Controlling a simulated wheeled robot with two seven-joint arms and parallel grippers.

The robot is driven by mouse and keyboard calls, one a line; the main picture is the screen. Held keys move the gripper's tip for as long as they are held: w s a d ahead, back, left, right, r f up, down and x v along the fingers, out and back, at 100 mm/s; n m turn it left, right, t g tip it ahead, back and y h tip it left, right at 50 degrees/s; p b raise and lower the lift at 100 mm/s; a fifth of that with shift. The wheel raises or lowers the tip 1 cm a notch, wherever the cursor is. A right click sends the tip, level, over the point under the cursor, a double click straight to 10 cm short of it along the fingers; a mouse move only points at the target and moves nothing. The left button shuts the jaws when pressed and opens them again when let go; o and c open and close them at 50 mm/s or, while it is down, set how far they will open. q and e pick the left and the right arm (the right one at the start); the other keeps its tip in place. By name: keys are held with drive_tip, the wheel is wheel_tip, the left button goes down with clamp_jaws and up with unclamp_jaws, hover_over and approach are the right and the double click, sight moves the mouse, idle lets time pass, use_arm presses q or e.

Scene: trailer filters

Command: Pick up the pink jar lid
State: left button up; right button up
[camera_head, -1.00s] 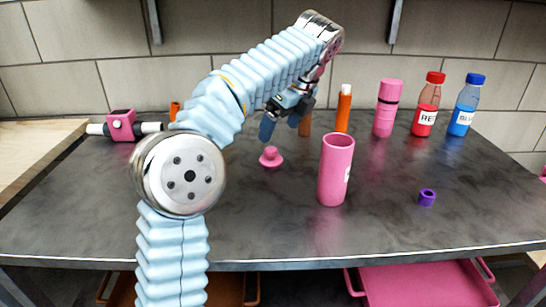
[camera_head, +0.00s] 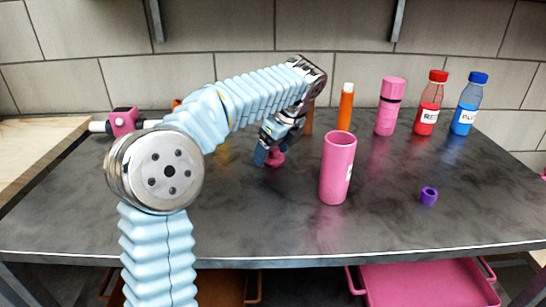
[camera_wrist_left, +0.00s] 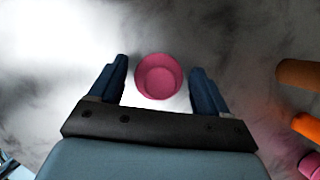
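The pink jar lid (camera_head: 277,158) lies on the dark table, partly hidden behind my left gripper in the head view. In the left wrist view the lid (camera_wrist_left: 159,76) shows as a round pink shape between the two finger tips, with a gap on both sides. My left gripper (camera_head: 268,155) points down at the lid. Its blue fingers (camera_wrist_left: 158,85) are open, one on each side of the lid, and hold nothing. My right gripper is not in view.
An open pink jar (camera_head: 337,168) stands right of the lid. A purple ring (camera_head: 428,196), an orange cylinder (camera_head: 345,108), a pink container (camera_head: 388,107), a red bottle (camera_head: 429,105) and a blue bottle (camera_head: 467,106) stand farther right. The table's front middle is clear.

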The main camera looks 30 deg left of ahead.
use_arm(q)
drive_tip(key=c, duration=0.8)
